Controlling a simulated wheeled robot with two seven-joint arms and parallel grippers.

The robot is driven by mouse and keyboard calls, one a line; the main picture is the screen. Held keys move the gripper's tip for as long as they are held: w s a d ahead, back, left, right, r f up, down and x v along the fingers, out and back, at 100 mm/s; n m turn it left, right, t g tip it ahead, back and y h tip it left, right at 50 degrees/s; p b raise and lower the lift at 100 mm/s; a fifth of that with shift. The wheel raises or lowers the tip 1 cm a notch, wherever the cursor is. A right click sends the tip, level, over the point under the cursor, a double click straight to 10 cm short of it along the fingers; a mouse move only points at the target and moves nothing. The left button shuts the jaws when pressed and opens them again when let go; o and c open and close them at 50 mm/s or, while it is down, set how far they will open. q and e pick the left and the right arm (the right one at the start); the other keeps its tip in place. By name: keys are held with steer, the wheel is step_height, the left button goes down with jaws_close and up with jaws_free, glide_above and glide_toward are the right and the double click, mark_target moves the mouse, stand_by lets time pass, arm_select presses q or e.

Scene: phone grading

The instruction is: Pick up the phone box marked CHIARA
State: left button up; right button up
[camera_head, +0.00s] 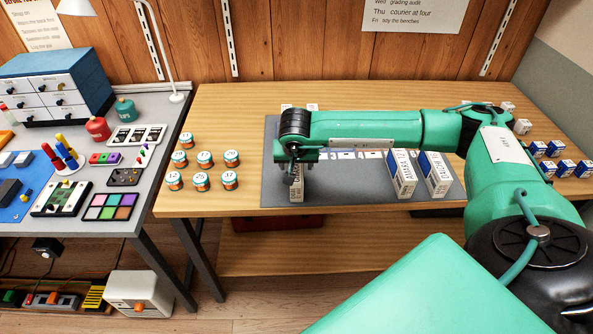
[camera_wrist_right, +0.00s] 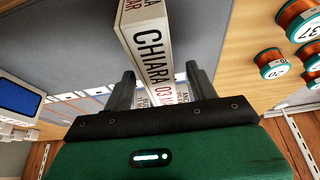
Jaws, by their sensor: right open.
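The phone box marked CHIARA (camera_wrist_right: 151,45) is white with black and red print. It stands on the grey mat (camera_head: 350,195), and in the head view its lower part (camera_head: 297,190) shows below my right gripper (camera_head: 294,174). In the right wrist view my right gripper (camera_wrist_right: 162,85) is open, with one finger on each side of the box and a visible gap at the right finger. Whether the left finger touches it I cannot tell. The arm hides the box's top in the head view. My left gripper is in no view.
Two white-and-blue boxes (camera_head: 402,175) (camera_head: 437,175) stand on the mat to the right. Several copper-and-teal spools (camera_head: 201,181) stand left of the mat. More small boxes (camera_head: 566,167) lie at the table's right end. My right arm spans above the mat.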

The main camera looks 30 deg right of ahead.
steer(key=shift+x, duration=1.6)
steer(key=shift+c, duration=0.5)
steer(key=shift+d, duration=0.1)
steer(key=c, duration=1.1)
steer(key=shift+r, duration=0.1)
steer(key=shift+c, duration=0.2)
steer(key=shift+r, duration=0.15)
